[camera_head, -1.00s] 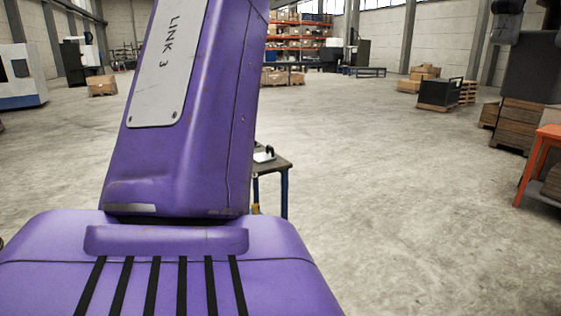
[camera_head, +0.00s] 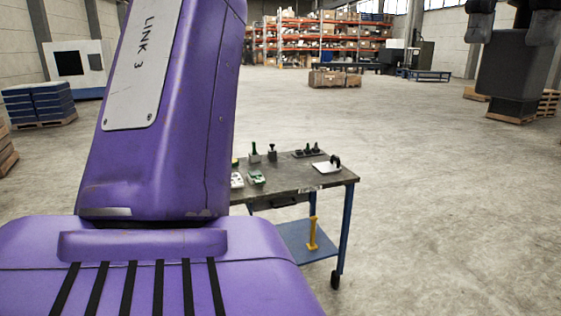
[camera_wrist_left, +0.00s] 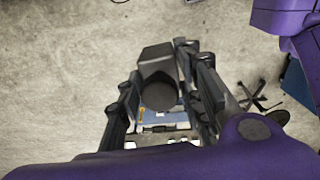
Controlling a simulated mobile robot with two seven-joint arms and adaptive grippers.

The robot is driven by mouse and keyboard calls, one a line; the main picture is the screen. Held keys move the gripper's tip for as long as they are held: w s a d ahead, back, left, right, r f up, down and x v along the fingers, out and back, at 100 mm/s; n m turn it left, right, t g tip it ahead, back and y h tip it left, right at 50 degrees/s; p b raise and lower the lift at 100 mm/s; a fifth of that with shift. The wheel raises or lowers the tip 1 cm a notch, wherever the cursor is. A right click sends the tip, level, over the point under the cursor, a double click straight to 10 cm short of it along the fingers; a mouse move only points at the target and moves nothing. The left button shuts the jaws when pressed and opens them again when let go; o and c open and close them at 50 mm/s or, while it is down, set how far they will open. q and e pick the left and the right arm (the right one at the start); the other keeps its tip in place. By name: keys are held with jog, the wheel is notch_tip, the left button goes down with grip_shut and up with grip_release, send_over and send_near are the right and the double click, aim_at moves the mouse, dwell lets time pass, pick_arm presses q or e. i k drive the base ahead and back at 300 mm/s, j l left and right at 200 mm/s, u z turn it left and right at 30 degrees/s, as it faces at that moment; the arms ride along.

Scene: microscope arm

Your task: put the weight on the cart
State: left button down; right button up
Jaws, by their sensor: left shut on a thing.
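The weight is a dark grey block with a narrower rounded part at one end. It hangs at the upper right of the head view (camera_head: 510,75) and shows in the left wrist view (camera_wrist_left: 157,58). My left gripper (camera_head: 512,28) is shut on it, with the fingers on either side of it in the wrist view (camera_wrist_left: 165,92). The cart (camera_head: 335,178) has a dark top, blue legs, a caster and a blue lower shelf. It stands on the floor left of and beyond the weight, its left part hidden by my purple arm. My right gripper is not in view.
Small green, white and dark items (camera_head: 256,177) sit on the cart top, with a white plate-like item (camera_head: 326,168) near its right end. A yellow item (camera_head: 312,234) stands on the lower shelf. The floor (camera_head: 440,200) right of the cart is clear.

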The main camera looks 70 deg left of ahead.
aim_at(296, 178)
jog(key=j+u, duration=0.15)
jog(key=j, duration=0.35)
jog(key=j+u, duration=0.2)
jog(key=j, duration=0.3)
jog(key=i+j+u, duration=0.15)
jog(key=j, duration=0.85)
jog(key=i+j, duration=0.15)
jog(key=j, duration=0.8)
jog(key=i+j, duration=0.15)
jog(key=j, duration=0.3)
jog(key=j+u, duration=0.1)
jog(key=j, duration=0.4)
jog(key=i, duration=1.05)
